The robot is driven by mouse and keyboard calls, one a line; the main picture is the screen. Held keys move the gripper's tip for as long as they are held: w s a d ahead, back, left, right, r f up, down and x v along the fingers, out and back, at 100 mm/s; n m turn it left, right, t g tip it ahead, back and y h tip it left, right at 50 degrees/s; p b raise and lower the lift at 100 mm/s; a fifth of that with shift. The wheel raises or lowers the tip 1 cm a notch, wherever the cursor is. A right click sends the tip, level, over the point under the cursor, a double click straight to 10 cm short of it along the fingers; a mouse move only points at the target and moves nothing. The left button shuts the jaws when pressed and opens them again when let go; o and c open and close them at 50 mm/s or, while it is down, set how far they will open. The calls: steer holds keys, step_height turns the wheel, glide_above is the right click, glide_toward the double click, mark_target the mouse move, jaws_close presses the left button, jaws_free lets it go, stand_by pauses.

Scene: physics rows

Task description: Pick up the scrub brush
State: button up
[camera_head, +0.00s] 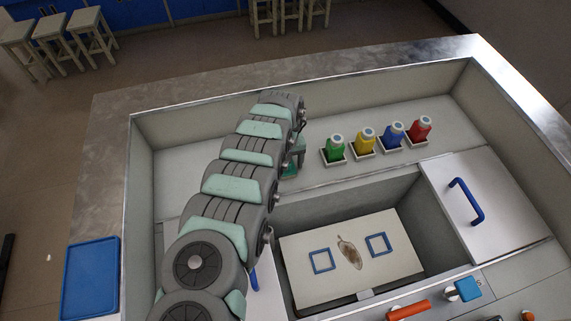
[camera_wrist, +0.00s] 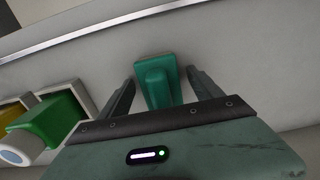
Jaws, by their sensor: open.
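The green scrub brush (camera_wrist: 156,72), a block with a raised grip, lies on the grey ledge in the wrist view. My gripper (camera_wrist: 161,86) is open, with one dark finger on each side of the brush. Clear gaps show between both fingers and the brush, so it is not gripped. In the head view my gripper (camera_head: 294,165) is at the end of my arm over the back ledge. My arm and gripper largely hide the brush there.
Green (camera_head: 336,148), yellow (camera_head: 365,140), blue (camera_head: 392,134) and red (camera_head: 420,128) bottles stand in small holders right of my gripper. In front is a recess with a pale board (camera_head: 397,262) bearing a brown patch (camera_head: 349,253) and two blue square outlines. A blue-handled lid (camera_head: 500,195) lies right.

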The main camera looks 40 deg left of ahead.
steer(key=shift+c, duration=0.2)
steer(key=c, duration=1.4)
steer(key=shift+r, duration=0.1)
steer(key=shift+c, duration=0.2)
step_height(320, 180, up, 20)
steer(key=p, duration=0.6)
